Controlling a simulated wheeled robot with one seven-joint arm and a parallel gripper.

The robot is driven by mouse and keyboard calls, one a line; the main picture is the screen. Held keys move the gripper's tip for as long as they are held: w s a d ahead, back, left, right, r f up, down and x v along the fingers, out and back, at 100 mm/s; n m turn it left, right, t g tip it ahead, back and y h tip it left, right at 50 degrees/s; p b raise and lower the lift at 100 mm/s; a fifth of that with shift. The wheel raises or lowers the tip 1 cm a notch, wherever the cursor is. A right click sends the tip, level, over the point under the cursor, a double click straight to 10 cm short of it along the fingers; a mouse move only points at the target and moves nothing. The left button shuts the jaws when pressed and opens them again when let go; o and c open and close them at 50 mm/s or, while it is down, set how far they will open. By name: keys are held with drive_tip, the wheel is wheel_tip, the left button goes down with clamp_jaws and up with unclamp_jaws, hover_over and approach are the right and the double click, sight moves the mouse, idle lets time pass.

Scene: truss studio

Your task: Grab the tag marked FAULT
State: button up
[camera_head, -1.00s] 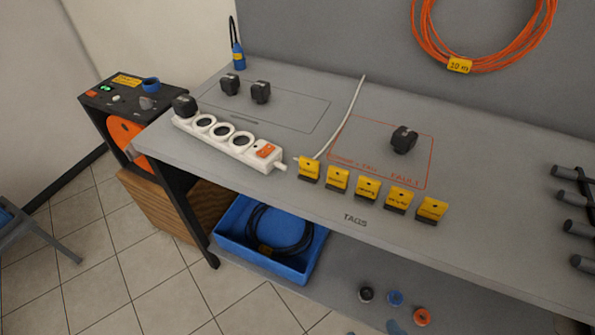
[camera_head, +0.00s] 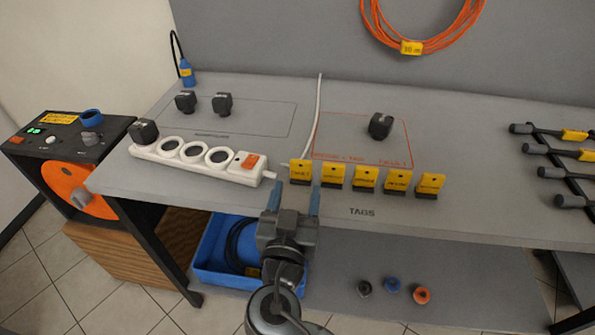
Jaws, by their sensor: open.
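A row of yellow tags in black holders stands along the front edge of the grey bench. The leftmost tag (camera_head: 300,172) and the tag beside it (camera_head: 333,174) are at the left of the row; the rightmost tag (camera_head: 430,184) is at the other end. The print is too small to tell surely which tag reads FAULT. My gripper (camera_head: 294,190) is open and empty, its two blue fingers pointing at the bench edge. In the picture the fingers lie just below the leftmost tag, one to each side; no contact shows.
A white power strip (camera_head: 190,160) lies left of the tags, and a white cable (camera_head: 315,120) runs behind them. A black plug (camera_head: 380,126) sits in a red-outlined area. A blue bin (camera_head: 207,258) is on the shelf below. Dark handles (camera_head: 545,149) are at the right.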

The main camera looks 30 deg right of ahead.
sight(301, 165)
drive_tip(key=p+x, duration=0.2)
drive_tip(key=x, duration=0.4)
drive_tip(key=shift+w+r+p, duration=0.2)
drive_tip(key=shift+p, duration=0.15)
drive_tip(key=shift+w+d+f, duration=0.1)
drive_tip(key=shift+w+d, duration=0.15)
drive_tip(key=shift+w, duration=0.05)
drive_tip(key=c, duration=0.8)
